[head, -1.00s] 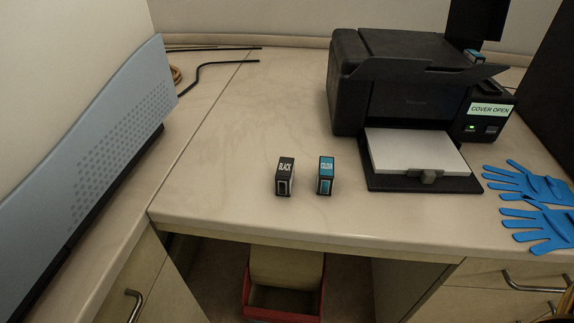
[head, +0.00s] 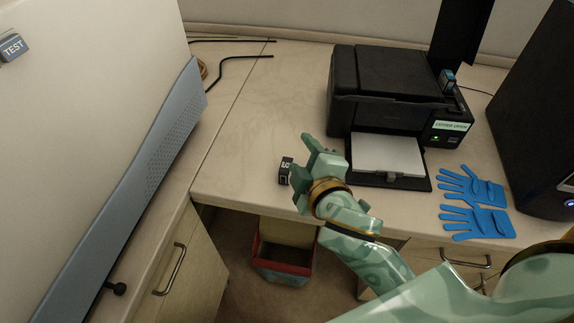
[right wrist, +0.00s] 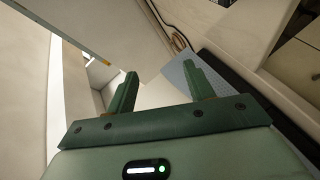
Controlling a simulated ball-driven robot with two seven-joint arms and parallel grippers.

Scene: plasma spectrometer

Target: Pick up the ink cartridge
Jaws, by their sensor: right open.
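The black ink cartridge (head: 285,170) stands upright on the counter near its front edge. The blue-topped colour cartridge seen beside it earlier is hidden now, behind my right gripper. My right gripper (head: 303,156) is open and empty, just right of the black cartridge and above the counter. In the right wrist view both fingers (right wrist: 160,76) are spread with nothing between them, and no cartridge shows there. Another small cartridge with a blue top (head: 447,80) sits at the right of the printer. My left gripper is out of view.
The black printer (head: 390,75) has a paper tray (head: 386,155) and a "COVER OPEN" display (head: 451,126). Blue gloves (head: 478,222) lie at the right. A large pale instrument (head: 110,110) stands at the left. A red-rimmed bin (head: 283,268) is below the counter.

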